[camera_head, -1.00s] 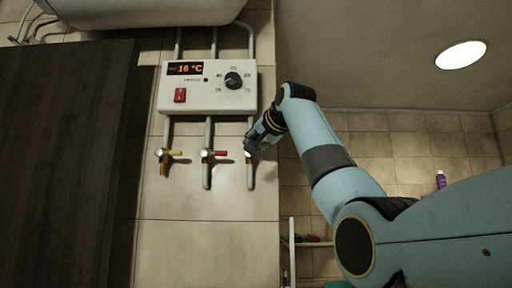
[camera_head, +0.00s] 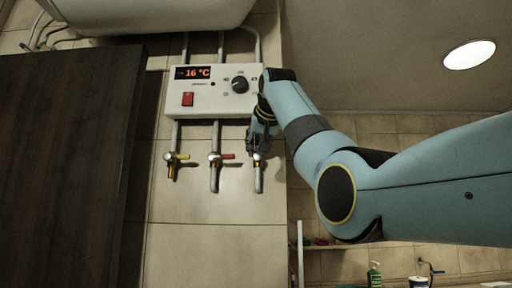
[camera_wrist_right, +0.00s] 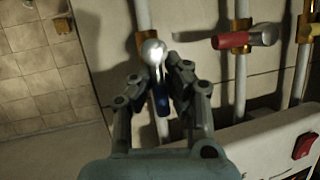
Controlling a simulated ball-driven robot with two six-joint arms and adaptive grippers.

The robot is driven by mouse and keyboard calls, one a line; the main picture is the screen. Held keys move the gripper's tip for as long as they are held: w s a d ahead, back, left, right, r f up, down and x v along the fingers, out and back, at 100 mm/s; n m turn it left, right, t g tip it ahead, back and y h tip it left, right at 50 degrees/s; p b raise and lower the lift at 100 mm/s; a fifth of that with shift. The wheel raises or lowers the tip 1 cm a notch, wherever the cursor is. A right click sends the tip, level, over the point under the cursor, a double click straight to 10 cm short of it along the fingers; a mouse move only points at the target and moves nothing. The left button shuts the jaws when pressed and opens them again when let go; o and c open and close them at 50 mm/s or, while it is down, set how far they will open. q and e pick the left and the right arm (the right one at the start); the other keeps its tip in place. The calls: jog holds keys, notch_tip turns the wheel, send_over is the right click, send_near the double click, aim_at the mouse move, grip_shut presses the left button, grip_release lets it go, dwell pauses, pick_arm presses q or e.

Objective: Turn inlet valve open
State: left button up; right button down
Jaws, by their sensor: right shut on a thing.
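Three valves sit on pipes under a white control box. The rightmost valve (camera_head: 257,158) has a silver body, and its blue handle (camera_wrist_right: 161,100) shows in the wrist view, lying roughly along the pipe toward the box. My right gripper (camera_head: 262,146) has its fingers on both sides of this blue handle and is shut on it; the wrist view shows the gripper (camera_wrist_right: 160,88) too. The fingers partly hide the handle. The middle valve has a red handle (camera_head: 228,156), the left one a yellow handle (camera_head: 183,156), both pointing sideways. My left gripper is not in view.
The control box (camera_head: 211,101) reads 16 °C and has a red switch (camera_head: 187,99) and a black knob (camera_head: 240,85). A white tank (camera_head: 150,12) is above. A dark panel (camera_head: 60,160) stands at left. A green bottle (camera_head: 374,274) is at lower right.

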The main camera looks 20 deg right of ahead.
jog(key=shift+d+f, duration=0.15)
jog(key=c, duration=1.5)
grip_release()
jog(key=shift+d, duration=0.15)
jog(key=shift+c, duration=0.2)
jog(key=shift+o, duration=0.9)
jog(key=shift+d, duration=0.25)
jog(key=shift+s+a+r, duration=0.15)
jog(key=shift+a+r, duration=0.05)
jog(key=shift+a, duration=0.15)
jog(key=v, duration=1.1)
jog(key=shift+s+d, duration=0.2)
jog(key=shift+s, duration=0.1)
jog(key=shift+r, duration=0.1)
